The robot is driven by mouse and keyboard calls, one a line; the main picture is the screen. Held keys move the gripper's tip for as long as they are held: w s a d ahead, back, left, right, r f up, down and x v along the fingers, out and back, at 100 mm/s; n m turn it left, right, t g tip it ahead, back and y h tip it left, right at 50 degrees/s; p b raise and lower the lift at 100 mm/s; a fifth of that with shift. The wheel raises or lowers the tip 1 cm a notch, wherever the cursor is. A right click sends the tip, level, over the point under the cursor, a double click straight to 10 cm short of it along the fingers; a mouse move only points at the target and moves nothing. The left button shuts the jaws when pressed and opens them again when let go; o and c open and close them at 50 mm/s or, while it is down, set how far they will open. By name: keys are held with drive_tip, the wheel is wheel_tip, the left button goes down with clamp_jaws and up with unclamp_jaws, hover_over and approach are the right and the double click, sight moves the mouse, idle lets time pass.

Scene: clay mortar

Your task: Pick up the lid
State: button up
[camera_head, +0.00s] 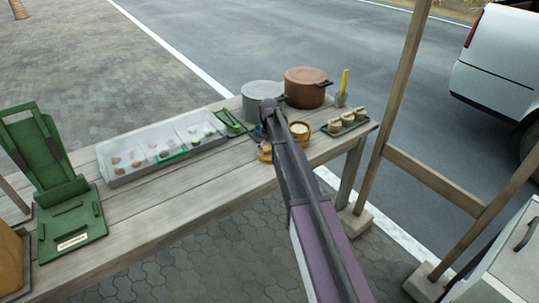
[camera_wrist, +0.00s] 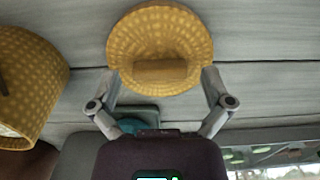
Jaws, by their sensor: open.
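The round yellow woven lid (camera_wrist: 160,32) lies on the grey plank table, with its bar-shaped handle (camera_wrist: 160,71) facing my gripper in the wrist view. My gripper (camera_wrist: 160,78) is open, with one finger on each side of the handle and nothing held. The wrist view does not show clearly whether the fingers touch the lid. In the head view, a yellowish part of the lid (camera_head: 265,154) shows left of my arm, which hides the rest. A woven basket (camera_wrist: 28,85) is at the left of the wrist view; it also shows right of my arm in the head view (camera_head: 300,131).
A grey pot (camera_head: 262,92) and brown pot (camera_head: 306,84) stand behind my arm. A tray of small cups (camera_head: 346,124) is at right. A clear compartment box (camera_head: 135,165) and green stand (camera_head: 62,200) are at left. The table's front edge (camera_head: 190,208) is mostly clear.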

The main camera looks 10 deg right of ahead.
sight(270, 149)
drive_tip(key=c, duration=0.9)
drive_tip(key=shift+o, duration=0.2)
drive_tip(key=shift+r, duration=0.15)
wheel_tip(270, 149, up, 3)
drive_tip(key=p, duration=0.3)
drive_tip(key=shift+r+p, duration=0.2)
drive_tip(key=shift+p, duration=0.15)
drive_tip(key=s+r+p, duration=0.1)
drive_tip(key=s, duration=1.5)
drive_tip(key=shift+r, duration=0.15)
drive_tip(key=shift+d, duration=0.1)
